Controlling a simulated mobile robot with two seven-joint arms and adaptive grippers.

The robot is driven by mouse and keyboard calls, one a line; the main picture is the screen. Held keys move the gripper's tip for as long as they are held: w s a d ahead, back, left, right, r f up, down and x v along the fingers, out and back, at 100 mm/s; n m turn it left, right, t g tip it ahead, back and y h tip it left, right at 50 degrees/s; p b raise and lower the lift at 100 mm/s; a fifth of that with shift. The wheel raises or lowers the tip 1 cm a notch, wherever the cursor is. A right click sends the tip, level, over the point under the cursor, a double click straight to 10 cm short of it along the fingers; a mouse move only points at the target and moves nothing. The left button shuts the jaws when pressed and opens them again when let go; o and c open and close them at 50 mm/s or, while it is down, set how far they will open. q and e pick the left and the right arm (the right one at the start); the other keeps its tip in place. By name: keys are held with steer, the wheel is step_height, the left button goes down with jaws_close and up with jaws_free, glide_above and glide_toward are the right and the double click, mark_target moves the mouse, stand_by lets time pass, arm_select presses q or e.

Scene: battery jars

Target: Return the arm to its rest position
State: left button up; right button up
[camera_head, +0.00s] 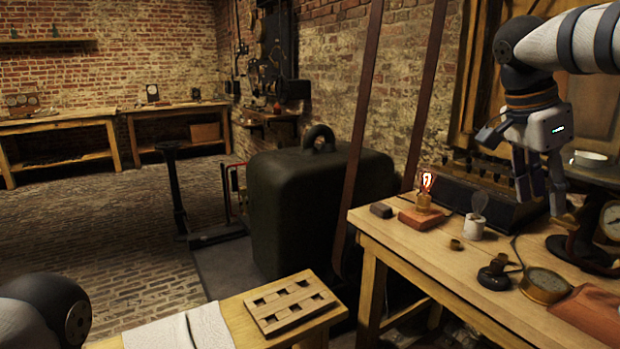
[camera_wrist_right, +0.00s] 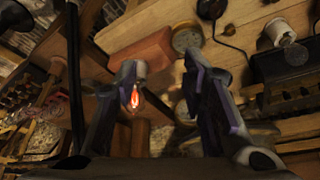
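My right gripper (camera_head: 540,196) hangs over the right-hand workbench (camera_head: 400,240) with its fingers apart. In the wrist view the fingers (camera_wrist_right: 160,75) are also spread, and nothing is held between them. A glowing bulb (camera_head: 426,181) stands upright in a brass holder on a reddish block, left of the gripper in the head view and apart from it. A red-lit bulb also shows beyond the left finger in the wrist view (camera_wrist_right: 135,104). My left arm shows only as a dark joint at the bottom left; its gripper is outside the view.
A clear bulb (camera_head: 479,203) in a white holder, a black switch (camera_head: 494,272), a brass gauge (camera_head: 545,286) and a dark long box (camera_head: 470,195) crowd the bench. A slotted wooden rack (camera_head: 291,304) lies on the front bench. A large dark tank (camera_head: 300,200) stands behind.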

steer(key=w+d+f+n+t+h, duration=0.15)
steer(key=f+n+h, duration=0.25)
steer(key=f, duration=0.7)
steer(key=w+f+n+t+h, duration=0.2)
steer(key=f+n+t+h, duration=0.1)
steer(key=f, duration=0.8)
steer(key=s+a+f+n+t+y, duration=0.1)
steer(key=s+a+f+n+y, duration=0.15)
steer(key=f, duration=0.25)
steer(key=s+a+f+n+t+y, duration=0.1)
steer(key=s+a+f+n+t, duration=0.15)
steer(key=f, duration=0.35)
steer(key=s+a+f+n+g+y, duration=0.2)
steer(key=s+a+f+y, duration=0.15)
steer(key=s+f, duration=0.4)
steer(key=s+a+f+n+g+y, duration=0.2)
steer(key=s+a+f, duration=0.2)
steer(key=s, duration=0.6)
steer(key=s+a+n+g+y, duration=0.1)
steer(key=s+a+g, duration=0.1)
steer(key=s, duration=0.9)
steer(key=s+a+n+g+y, duration=0.1)
steer(key=s+a+g, duration=0.2)
steer(key=s, duration=0.7)
steer(key=shift+s+a+f+g+y, duration=0.2)
steer(key=shift+s+g+y, duration=0.1)
steer(key=shift+s+g, duration=0.15)
